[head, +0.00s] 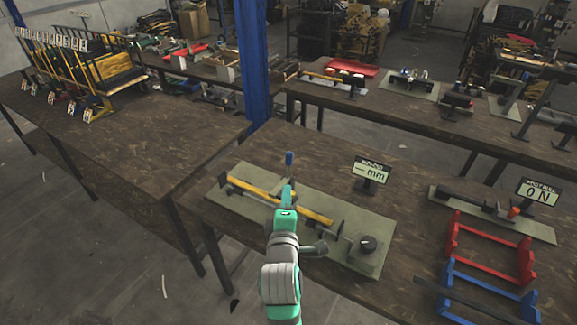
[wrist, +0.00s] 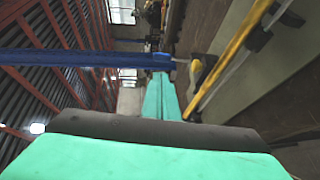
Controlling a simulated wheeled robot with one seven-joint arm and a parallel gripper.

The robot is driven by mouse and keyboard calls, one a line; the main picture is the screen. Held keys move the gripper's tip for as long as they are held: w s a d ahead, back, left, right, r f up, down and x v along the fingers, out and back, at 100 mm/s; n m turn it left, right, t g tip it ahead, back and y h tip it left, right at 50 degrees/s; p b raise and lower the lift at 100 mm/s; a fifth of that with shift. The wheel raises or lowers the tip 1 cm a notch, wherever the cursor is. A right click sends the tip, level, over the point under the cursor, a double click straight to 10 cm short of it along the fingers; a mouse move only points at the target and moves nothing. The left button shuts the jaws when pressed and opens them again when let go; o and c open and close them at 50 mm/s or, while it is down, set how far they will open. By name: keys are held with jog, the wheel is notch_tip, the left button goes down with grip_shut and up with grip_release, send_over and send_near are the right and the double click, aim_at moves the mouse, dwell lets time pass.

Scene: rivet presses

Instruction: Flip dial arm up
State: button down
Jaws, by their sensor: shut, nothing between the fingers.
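A green-grey fixture plate (head: 235,205) lies on the near table, with a yellow bar (head: 318,216) held across it. My gripper (head: 287,190) is shut and empty, above the middle of the bar. In the wrist view, my green fingers (wrist: 161,90) are together, left of the yellow bar (wrist: 232,52). My arm hides part of the fixture.
A display (head: 371,172) reading "— mm" stands behind the plate. To the right are a second display (head: 538,192) reading 0 N, a red frame (head: 485,262) and a blue frame (head: 450,285). A blue column (head: 253,60) rises behind the table.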

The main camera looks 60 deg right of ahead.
aim_at(288, 159)
jog(key=x, duration=1.4)
jog(key=shift+w, duration=0.2)
